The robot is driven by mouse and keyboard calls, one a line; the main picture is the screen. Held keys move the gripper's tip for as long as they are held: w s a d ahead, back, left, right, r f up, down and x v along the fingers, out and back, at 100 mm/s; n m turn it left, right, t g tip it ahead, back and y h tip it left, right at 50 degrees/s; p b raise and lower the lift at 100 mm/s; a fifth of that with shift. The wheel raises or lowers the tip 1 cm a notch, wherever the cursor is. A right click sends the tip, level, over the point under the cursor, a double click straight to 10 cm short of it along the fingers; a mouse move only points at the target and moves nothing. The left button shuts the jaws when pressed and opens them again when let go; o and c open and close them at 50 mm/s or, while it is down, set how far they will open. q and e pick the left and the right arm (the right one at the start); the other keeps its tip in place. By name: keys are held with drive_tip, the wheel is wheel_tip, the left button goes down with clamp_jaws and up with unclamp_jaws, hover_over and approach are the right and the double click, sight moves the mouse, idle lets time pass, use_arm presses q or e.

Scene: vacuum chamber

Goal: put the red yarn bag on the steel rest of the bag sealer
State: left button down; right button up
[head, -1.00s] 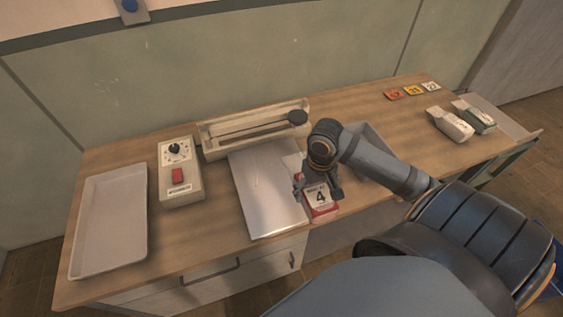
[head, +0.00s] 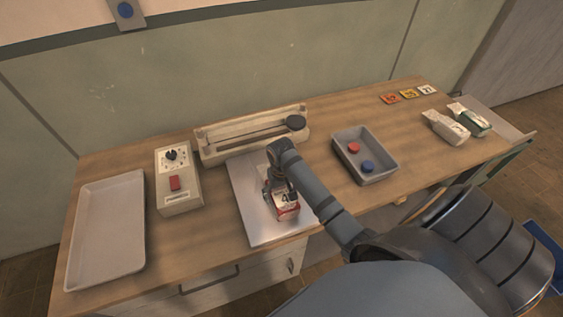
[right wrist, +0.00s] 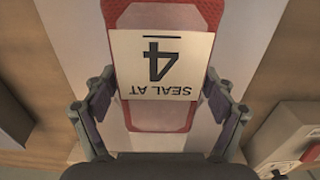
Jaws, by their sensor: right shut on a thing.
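The red yarn bag (head: 287,213), red and white with a "SEAL AT 4" label, is held by my right gripper (head: 280,192). In the right wrist view the bag (right wrist: 160,116) lies between the two fingers of the gripper (right wrist: 160,88), its label upside down. The steel rest (head: 248,200) is a bright flat plate in front of the long bag sealer (head: 218,151). The bag is over the right front part of the rest; whether it touches the plate I cannot tell. My left gripper is not in view.
A control box (head: 180,195) with a dial and red switch stands left of the rest. A pale tray (head: 105,235) lies at far left. A grey tray (head: 381,176) with red and blue round pieces is to the right. Two bags (head: 445,127) stand farther right.

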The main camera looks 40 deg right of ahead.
drive_tip(key=shift+w+f, duration=0.1)
drive_tip(key=shift+f, duration=0.35)
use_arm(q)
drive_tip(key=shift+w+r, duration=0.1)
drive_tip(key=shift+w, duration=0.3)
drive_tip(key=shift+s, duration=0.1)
use_arm(e)
drive_tip(key=shift+f, duration=0.1)
drive_tip(key=o, duration=1.2)
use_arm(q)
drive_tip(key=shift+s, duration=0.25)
use_arm(e)
drive_tip(key=shift+o, duration=0.5)
